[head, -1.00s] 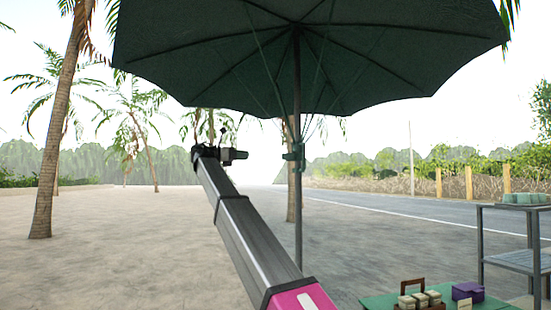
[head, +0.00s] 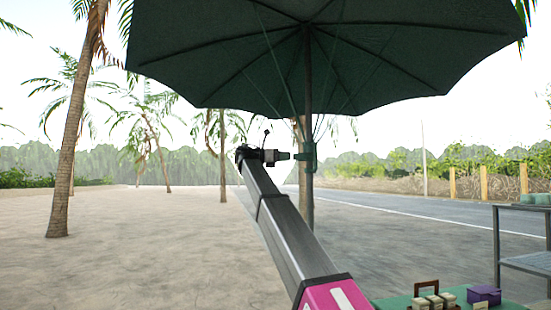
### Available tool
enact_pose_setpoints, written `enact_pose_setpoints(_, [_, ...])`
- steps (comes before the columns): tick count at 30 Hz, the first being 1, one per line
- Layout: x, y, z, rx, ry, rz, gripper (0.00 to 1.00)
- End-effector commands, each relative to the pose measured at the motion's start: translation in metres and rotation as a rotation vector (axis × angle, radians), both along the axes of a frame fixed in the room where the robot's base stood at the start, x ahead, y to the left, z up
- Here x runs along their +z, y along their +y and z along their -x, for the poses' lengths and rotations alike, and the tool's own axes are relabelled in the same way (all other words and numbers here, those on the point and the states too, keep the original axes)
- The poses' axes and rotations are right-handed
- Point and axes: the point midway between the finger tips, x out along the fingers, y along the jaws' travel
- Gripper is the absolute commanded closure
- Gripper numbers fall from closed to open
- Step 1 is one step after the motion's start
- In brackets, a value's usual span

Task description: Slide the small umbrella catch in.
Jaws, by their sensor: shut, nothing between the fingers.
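The large green umbrella (head: 330,50) stands open on a dark upright pole (head: 308,210). A green collar (head: 310,157) sits around the pole below the canopy, with thin struts rising from it. The small catch is too small to tell apart from the collar. My gripper (head: 289,156) is at the collar's left side, level with it and pointing right. It is shut, with nothing held. Its tips are at or very near the collar; I cannot tell whether they touch.
A green table (head: 390,302) at the lower right holds a wooden carrier (head: 428,290) with pale blocks and a purple box (head: 484,294). A metal shelf (head: 525,262) stands at the right edge. Open sand lies left of the pole.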

Motion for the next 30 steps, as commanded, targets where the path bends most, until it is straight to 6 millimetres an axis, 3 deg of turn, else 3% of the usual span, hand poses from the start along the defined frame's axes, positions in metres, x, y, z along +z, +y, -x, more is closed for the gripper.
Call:
enact_pose_setpoints(17, [0.0,-0.012,-0.004,0.001,0.0,0.0,1.0])
enact_pose_setpoints(25, [0.0,-0.044,-0.012,0.0,0.0,0.001,1.0])
enact_pose_setpoints(30, [0.0,-0.046,-0.013,0.0,0.0,0.0,1.0])
